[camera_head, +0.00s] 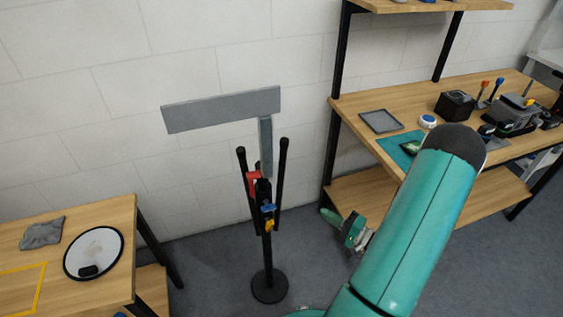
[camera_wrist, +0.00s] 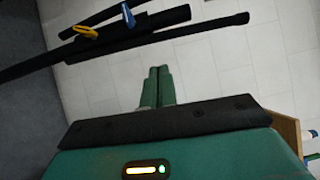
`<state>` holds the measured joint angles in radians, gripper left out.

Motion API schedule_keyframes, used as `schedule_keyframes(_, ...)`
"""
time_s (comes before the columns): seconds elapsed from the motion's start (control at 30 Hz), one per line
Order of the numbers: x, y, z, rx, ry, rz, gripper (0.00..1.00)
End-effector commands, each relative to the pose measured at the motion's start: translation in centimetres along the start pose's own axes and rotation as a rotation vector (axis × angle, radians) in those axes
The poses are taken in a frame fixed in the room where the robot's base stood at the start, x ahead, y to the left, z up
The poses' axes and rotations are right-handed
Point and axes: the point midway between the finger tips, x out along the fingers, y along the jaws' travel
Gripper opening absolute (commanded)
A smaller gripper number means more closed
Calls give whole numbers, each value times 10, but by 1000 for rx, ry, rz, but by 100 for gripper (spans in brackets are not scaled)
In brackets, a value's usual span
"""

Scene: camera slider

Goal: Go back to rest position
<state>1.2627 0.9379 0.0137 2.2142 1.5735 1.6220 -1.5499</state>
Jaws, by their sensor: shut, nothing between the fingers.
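My gripper (camera_wrist: 157,86) shows in the wrist view as two green fingers pressed together, with nothing between them. In the head view my gripper (camera_head: 329,215) is low, between the black stand and the right workbench, partly behind my teal arm. It points left toward the stand and appears apart from it. The black stand (camera_head: 268,250) stands upright on a round base and carries red, blue and yellow clamps. In the wrist view its dark poles (camera_wrist: 160,35) cross the upper part, with the blue and yellow clamps visible.
A grey T-shaped panel (camera_head: 222,108) tops the stand before the white wall. A left table (camera_head: 110,215) holds a grey cloth (camera_head: 42,233) and a round white disc (camera_head: 94,250). A right workbench (camera_head: 350,105) holds several items, with a shelf below. Grey floor is clear around the stand.

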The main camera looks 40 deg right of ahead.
Motion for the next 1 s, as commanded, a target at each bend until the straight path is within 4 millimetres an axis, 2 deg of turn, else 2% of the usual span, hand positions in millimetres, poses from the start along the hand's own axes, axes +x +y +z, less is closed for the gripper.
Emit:
schedule_keyframes(0.23, 4, -4, 2, -1, -20, 5, 0)
schedule_keyframes(0.37, 24, -21, 19, 3, -138, 43, 0)
schedule_keyframes(0.5, 56, -53, 58, 5, -362, 143, 0)
schedule_keyframes(0.7, 84, -91, 123, -31, -661, 353, 0)
schedule_keyframes(0.83, 91, -110, 162, -90, -813, 510, 0)
schedule_keyframes(1.0, 90, -134, 205, -216, -951, 718, 0)
